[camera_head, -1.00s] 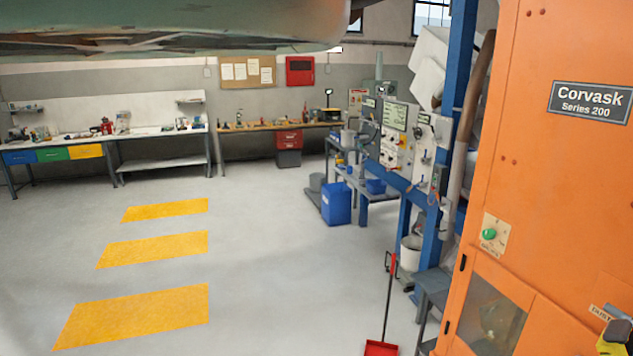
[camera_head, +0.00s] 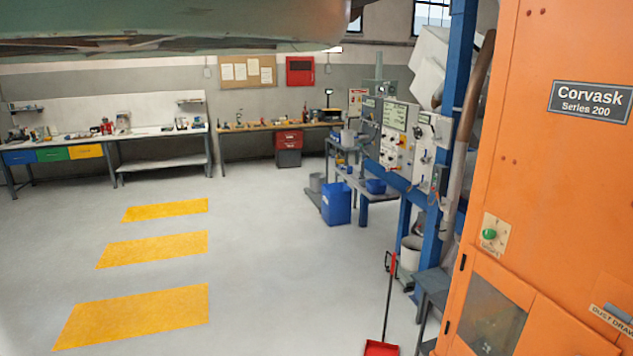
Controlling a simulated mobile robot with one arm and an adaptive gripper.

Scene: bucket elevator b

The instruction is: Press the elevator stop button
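My gripper is not in view. An orange machine (camera_head: 540,170) marked "Corvask Series 200" fills the right side, with a round green button (camera_head: 489,234) on a pale plate; the small label under it is not readable. Further back, a grey control panel (camera_head: 398,140) is mounted by the blue frame, with several small red, yellow and dark controls on its face. A second grey panel (camera_head: 428,155) is just right of it. I cannot tell from here which control is the elevator stop button.
Open grey floor (camera_head: 265,260) with yellow patches (camera_head: 135,315) lies left and centre. A red dustpan (camera_head: 381,348) with an upright handle, a blue post (camera_head: 433,235), a blue bin (camera_head: 336,204) and a low table (camera_head: 433,287) stand before the panels. Workbenches (camera_head: 160,133) line the back wall.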

